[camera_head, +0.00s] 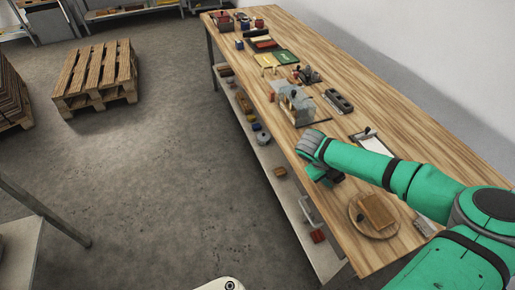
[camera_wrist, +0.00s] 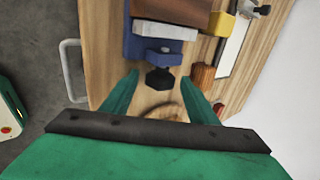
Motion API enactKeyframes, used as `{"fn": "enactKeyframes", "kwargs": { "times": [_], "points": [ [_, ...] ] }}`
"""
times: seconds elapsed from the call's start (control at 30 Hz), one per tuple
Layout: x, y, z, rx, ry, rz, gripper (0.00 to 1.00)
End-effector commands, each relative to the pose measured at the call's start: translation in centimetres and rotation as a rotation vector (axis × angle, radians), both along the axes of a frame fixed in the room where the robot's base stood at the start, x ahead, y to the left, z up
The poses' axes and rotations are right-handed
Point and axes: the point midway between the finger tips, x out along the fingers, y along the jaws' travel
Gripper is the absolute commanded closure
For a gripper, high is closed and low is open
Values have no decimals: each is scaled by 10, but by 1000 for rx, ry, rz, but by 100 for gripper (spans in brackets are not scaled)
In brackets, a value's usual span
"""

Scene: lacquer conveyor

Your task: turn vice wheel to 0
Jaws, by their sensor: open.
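A blue vice (camera_wrist: 152,50) stands on the bench in the wrist view. A small dark knob-like wheel (camera_wrist: 160,79) sits at its near end. Markings on the wheel are too small to read. My gripper (camera_wrist: 162,76) is open, with one green finger on each side of the wheel in the picture. I see gaps between the fingers and the wheel, and I cannot tell how far above it they are. In the head view my gripper (camera_head: 323,176) is low over the bench's front edge, and I cannot make out the vice there.
The wooden bench (camera_head: 420,125) runs along a white wall. A clipboard (camera_head: 370,143) lies beyond my gripper. A round board (camera_head: 359,222) with a brown block (camera_head: 378,211) lies nearer. A grey machine (camera_head: 295,103) stands farther along. The floor at left is open before a pallet (camera_head: 97,77).

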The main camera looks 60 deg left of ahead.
Motion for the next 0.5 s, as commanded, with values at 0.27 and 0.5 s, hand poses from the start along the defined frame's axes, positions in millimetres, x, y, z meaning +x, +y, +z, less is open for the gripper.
{"fn": "enactKeyframes", "kwargs": {
  "times": [0.27, 0.5],
  "points": [
    [7, -1, 3, 23, 230, -6, 46],
    [11, 0, 4, 40, 440, -4, 46]
  ]
}}
